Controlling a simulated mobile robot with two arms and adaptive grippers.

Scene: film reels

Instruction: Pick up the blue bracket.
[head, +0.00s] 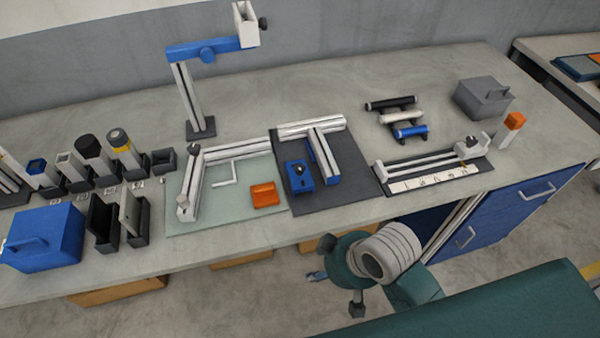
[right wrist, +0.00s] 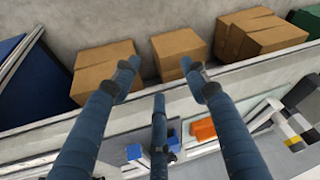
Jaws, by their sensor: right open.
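The blue bracket (head: 299,175) is a small blue piece with a dark knob or hole on top, lying on the dark mat (head: 345,192) near the front of the bench. In the right wrist view a blue piece (right wrist: 173,140), probably the bracket, shows partly behind a finger. My right gripper (head: 336,287) is in front of the bench edge, nearer to me than the bracket and clear of it. Its fingers (right wrist: 160,78) are spread and empty in the right wrist view. My left gripper is not in view.
A light aluminium profile frame (head: 325,155) stands right beside the bracket. An orange block (head: 264,195) lies to its left on a pale mat (head: 240,212). A slotted rail (head: 430,165) is to the right. Cardboard boxes (right wrist: 105,70) sit below the bench edge.

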